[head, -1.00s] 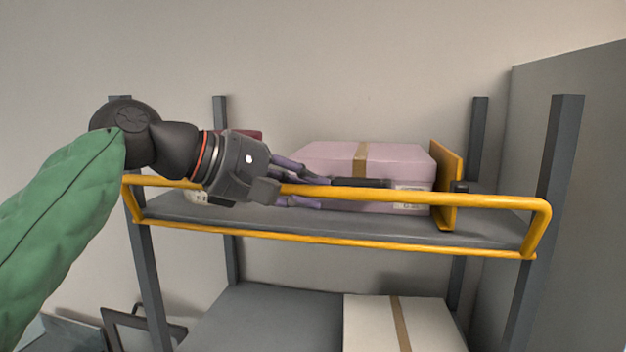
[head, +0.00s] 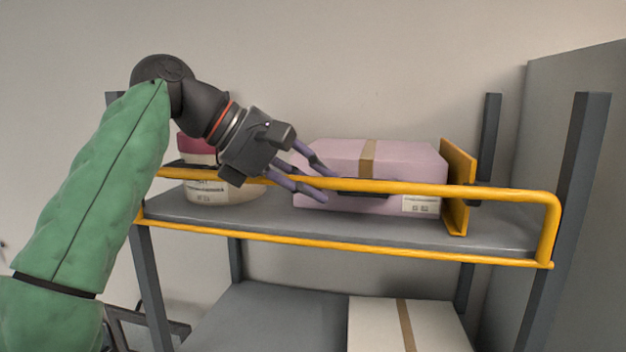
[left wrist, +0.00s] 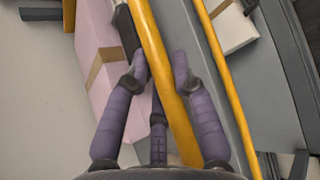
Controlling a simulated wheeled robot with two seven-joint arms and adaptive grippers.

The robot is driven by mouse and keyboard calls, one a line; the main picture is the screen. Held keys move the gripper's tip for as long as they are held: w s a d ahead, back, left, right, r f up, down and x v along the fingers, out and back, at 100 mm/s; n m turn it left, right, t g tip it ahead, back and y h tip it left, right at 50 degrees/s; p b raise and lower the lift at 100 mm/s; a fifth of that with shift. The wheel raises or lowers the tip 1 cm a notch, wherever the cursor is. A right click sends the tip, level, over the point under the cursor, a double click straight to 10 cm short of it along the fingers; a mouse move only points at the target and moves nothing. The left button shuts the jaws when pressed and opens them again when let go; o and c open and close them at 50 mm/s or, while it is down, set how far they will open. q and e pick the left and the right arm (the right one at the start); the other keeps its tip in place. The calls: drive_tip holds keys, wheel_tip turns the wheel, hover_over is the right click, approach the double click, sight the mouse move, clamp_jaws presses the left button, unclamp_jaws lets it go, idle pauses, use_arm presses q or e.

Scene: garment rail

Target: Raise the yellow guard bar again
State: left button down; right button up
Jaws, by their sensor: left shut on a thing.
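The yellow guard bar (head: 420,188) runs along the front of the upper shelf, above its yellow-edged front, with its right end bent down to the shelf corner. My left gripper (head: 318,180) comes in from the upper left, with purple fingers on both sides of the bar. In the left wrist view the bar (left wrist: 165,80) passes between the fingers of the gripper (left wrist: 165,75), which is shut on it. My right gripper is in neither view.
Behind the bar on the upper shelf (head: 270,219) are a pink taped box (head: 400,160), a yellow upright plate (head: 458,180) and a pale round container (head: 220,190) at left. A white box (head: 375,325) sits on the lower shelf. Grey posts stand at the corners.

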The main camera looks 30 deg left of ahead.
use_arm(q)
drive_tip(key=shift+w+d+f+g, duration=0.1)
drive_tip(key=shift+w+f+g, duration=0.15)
drive_tip(key=shift+f, duration=0.3)
drive_tip(key=c, duration=1.1)
unclamp_jaws()
drive_tip(key=shift+s, duration=0.1)
drive_tip(key=shift+o, duration=0.5)
drive_tip(key=shift+r, duration=0.2)
drive_tip(key=shift+s+r, duration=0.1)
drive_tip(key=shift+r, duration=0.05)
drive_tip(key=shift+s+a+r, duration=0.1)
drive_tip(key=shift+a, duration=0.2)
drive_tip(key=s+a, duration=0.8)
drive_tip(key=shift+s+a, duration=0.3)
drive_tip(key=shift+a, duration=0.05)
